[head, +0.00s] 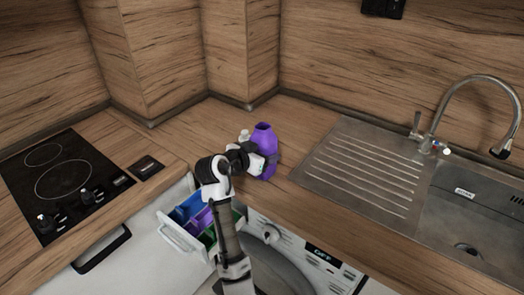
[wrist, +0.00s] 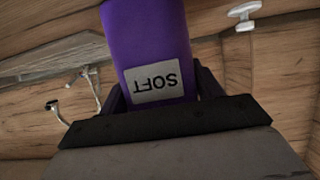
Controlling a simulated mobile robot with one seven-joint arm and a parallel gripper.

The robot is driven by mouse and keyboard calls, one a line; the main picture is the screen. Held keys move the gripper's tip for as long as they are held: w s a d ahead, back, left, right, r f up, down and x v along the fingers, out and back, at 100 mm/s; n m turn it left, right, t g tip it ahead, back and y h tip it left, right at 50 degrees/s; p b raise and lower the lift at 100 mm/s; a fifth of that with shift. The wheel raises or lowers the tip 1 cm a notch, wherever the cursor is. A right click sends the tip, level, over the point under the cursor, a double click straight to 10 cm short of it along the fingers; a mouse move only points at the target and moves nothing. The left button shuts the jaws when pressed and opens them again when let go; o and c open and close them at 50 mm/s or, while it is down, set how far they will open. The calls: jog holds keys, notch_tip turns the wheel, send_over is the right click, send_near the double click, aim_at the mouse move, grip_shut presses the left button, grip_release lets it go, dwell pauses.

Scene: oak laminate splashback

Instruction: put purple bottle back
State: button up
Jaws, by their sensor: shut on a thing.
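The purple bottle (head: 264,139) is upright at the counter corner in the head view, between the stove and the sink. My gripper (head: 259,163) is shut on the bottle's side; the bottle's lower part is partly hidden by it. In the wrist view the purple bottle (wrist: 152,40) fills the upper middle, with a grey label reading "SOFT" facing the camera. The gripper's dark fingers (wrist: 160,95) lie on both sides of it. I cannot tell whether the bottle's base touches the counter.
An open drawer (head: 188,238) with blue, purple and green bins is below. The ribbed sink drainer (head: 355,165) lies right, the black hob (head: 62,182) left. Wooden walls close the corner behind.

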jog(key=o, duration=1.4)
jog(key=shift+a+r, duration=0.1)
jog(key=b+v, duration=0.4)
jog(key=v, duration=0.8)
jog(key=shift+s, duration=0.1)
